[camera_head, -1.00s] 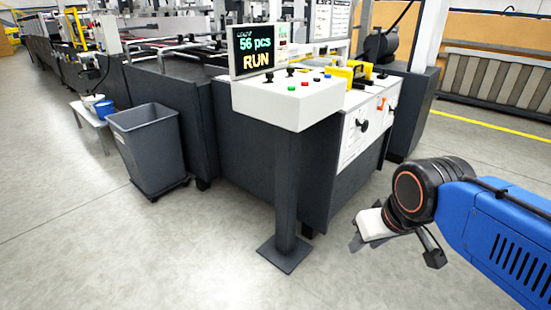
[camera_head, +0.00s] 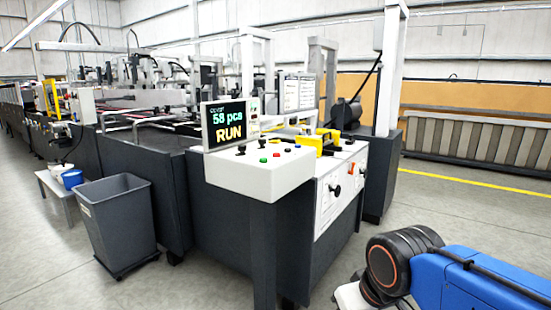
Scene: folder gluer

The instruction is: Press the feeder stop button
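The control console (camera_head: 250,182) is a white box on a dark post, with a few small controls on its top.
A grey bin (camera_head: 118,225) and a low bench (camera_head: 57,190) with a white and a blue container stand left of the console. The machine body (camera_head: 330,200) with a yellow part (camera_head: 318,142) on top is close behind. Floor is clear at the right.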

